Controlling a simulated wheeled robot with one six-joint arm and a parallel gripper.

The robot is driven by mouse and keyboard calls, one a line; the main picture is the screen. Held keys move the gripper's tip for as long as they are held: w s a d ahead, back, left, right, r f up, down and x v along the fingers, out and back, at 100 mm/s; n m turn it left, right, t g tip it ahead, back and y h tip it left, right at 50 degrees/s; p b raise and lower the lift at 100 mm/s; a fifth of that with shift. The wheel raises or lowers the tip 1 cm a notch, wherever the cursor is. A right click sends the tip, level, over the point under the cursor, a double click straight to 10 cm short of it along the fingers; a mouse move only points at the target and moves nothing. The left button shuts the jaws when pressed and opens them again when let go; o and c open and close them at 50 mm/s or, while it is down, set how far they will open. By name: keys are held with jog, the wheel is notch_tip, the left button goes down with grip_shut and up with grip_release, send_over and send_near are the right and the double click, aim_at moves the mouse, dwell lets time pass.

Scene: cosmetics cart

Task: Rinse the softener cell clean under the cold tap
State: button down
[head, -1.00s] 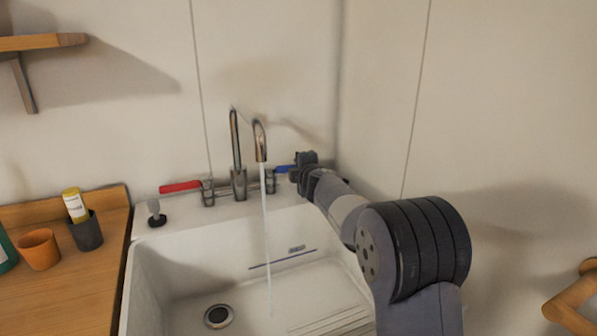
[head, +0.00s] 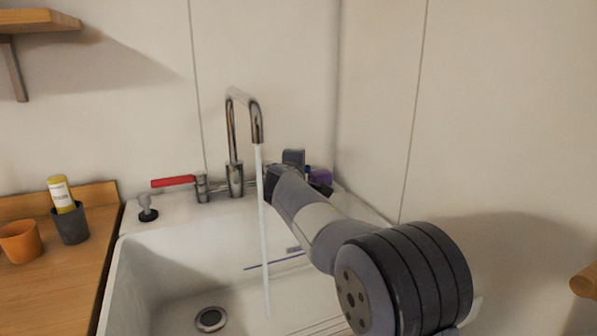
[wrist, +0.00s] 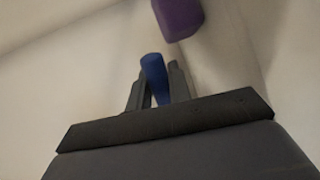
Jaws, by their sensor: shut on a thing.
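My gripper (head: 292,164) is at the back right of the sink, right of the spout. In the wrist view, its fingers (wrist: 158,82) are shut on the blue lever (wrist: 153,66) of the cold tap. In the head view my arm hides most of that lever. Water (head: 263,225) runs from the curved metal spout (head: 257,125) down into the white sink (head: 175,262). I cannot make out the softener cell for certain in either view.
The red tap lever (head: 173,181) points left. A purple object (head: 320,177) sits behind my gripper, close to the wall corner. A dark stopper (head: 148,214) is on the sink's left rim. An orange cup (head: 20,242) and a grey cup (head: 71,225) holding a yellow bottle (head: 61,194) stand on the wooden counter.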

jog(key=c, duration=1.3)
grip_release()
jog(key=shift+c, duration=0.2)
jog(key=shift+s, duration=0.15)
jog(key=v, duration=1)
jog(key=shift+s+b, duration=0.3)
jog(key=shift+a, duration=0.15)
jog(key=x, duration=1)
jog(key=shift+w+p, duration=0.25)
jog(key=shift+p, duration=0.05)
jog(key=shift+w, duration=0.3)
